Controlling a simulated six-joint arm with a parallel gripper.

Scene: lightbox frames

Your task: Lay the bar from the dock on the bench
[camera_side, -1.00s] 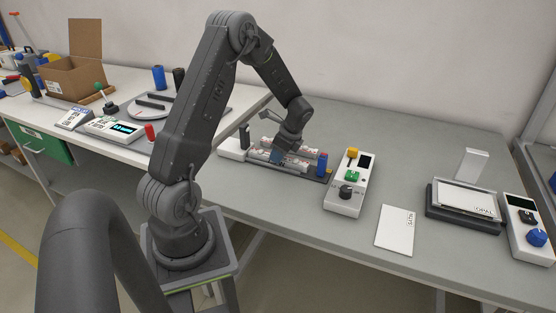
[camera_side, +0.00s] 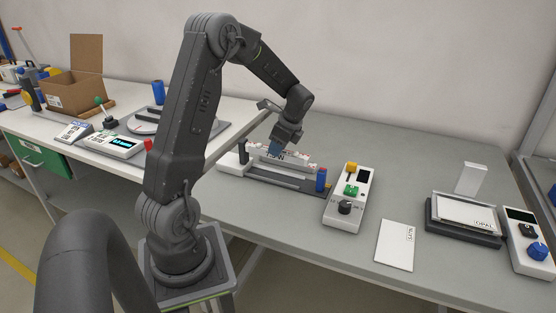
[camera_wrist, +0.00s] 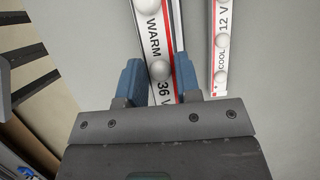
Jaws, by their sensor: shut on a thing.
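My gripper (camera_side: 277,149) is shut on a white bar (camera_side: 291,163) and holds it above the dark dock (camera_side: 288,181) on the bench (camera_side: 400,160). In the wrist view, the blue fingers of my gripper (camera_wrist: 160,75) sit on either side of this bar (camera_wrist: 153,28). It has red and dark stripes, round white domes and the print "WARM" and "36 V". A second bar (camera_wrist: 221,22), marked "COOL" and "12 V", lies to its right, apart from it. In the side view I cannot clearly separate the second bar from the held one.
A blue cylinder (camera_side: 321,179) stands at the dock's right end. A white card (camera_side: 395,245), a dark tray (camera_side: 462,228) and another control box (camera_side: 528,240) stand farther right.

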